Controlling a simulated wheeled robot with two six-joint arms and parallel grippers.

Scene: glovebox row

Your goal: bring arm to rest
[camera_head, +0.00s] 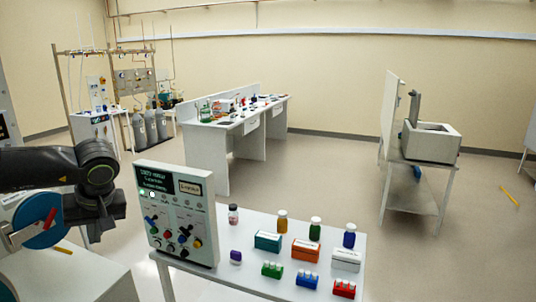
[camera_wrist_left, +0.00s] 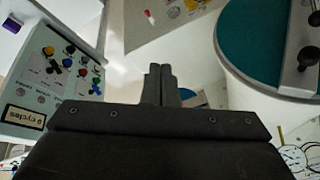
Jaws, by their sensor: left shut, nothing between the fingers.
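My left gripper (camera_wrist_left: 159,72) shows in the left wrist view, its two dark fingers together with nothing between them. In the head view my dark left arm comes in from the left edge, beside the control panel. A teal round door (camera_head: 42,220) with a red handle lies by the arm at the left edge. In the left wrist view a teal disc (camera_wrist_left: 262,40) with a dark handle sits on a white cylinder, right of the fingers and apart from them. My right gripper is not seen.
An upright control panel (camera_head: 178,215) with coloured knobs stands on the white table (camera_head: 225,278) close to my left arm. Bottles, boxes and several small vial racks stand on that table. A long bench (camera_head: 215,155) and a side table with a grey box (camera_head: 432,145) stand farther back, with open floor between.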

